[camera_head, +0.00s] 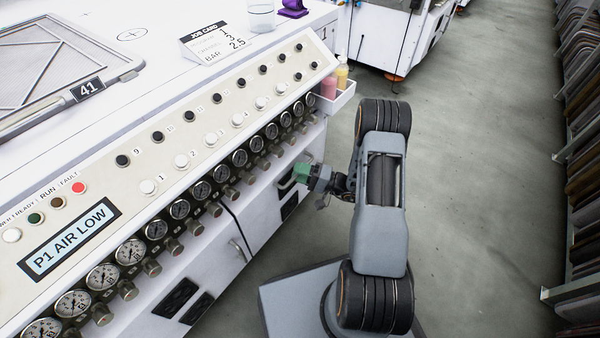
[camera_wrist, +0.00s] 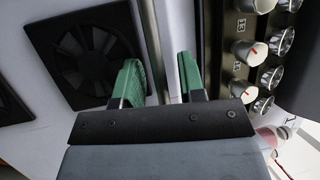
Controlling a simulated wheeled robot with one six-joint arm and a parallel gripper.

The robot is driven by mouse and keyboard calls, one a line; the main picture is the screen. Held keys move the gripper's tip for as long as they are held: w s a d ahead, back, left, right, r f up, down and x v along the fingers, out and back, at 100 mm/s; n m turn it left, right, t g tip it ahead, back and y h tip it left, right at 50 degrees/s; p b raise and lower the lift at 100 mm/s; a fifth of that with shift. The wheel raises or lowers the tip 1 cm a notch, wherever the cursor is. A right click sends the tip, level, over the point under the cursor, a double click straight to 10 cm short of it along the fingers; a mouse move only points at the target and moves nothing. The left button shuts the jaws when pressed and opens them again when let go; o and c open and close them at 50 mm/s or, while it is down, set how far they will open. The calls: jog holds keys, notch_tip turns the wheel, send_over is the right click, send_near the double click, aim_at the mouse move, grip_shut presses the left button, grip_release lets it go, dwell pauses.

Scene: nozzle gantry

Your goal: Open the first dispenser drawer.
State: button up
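My gripper (camera_head: 304,173) has green fingers and is close to the white front of the machine (camera_head: 222,252), below the gauge row near its right end. In the wrist view my gripper (camera_wrist: 160,82) is open, with a clear gap between its fingertips. A metal bar (camera_wrist: 169,40), apparently a handle, runs upright between the fingers in the picture; I cannot tell whether they touch it. A dark vent grille (camera_wrist: 88,52) is left of the bar. No part is clearly marked as the first dispenser drawer, and the front beside the gripper is partly hidden in the head view.
Regulator knobs (camera_wrist: 250,52) stick out to the right of the fingers. A white tray (camera_head: 340,103) with pink and yellow bottles juts from the machine's end. The floor (camera_head: 465,190) on the right is clear.

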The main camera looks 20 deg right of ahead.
jog(key=shift+c, duration=0.5)
grip_shut()
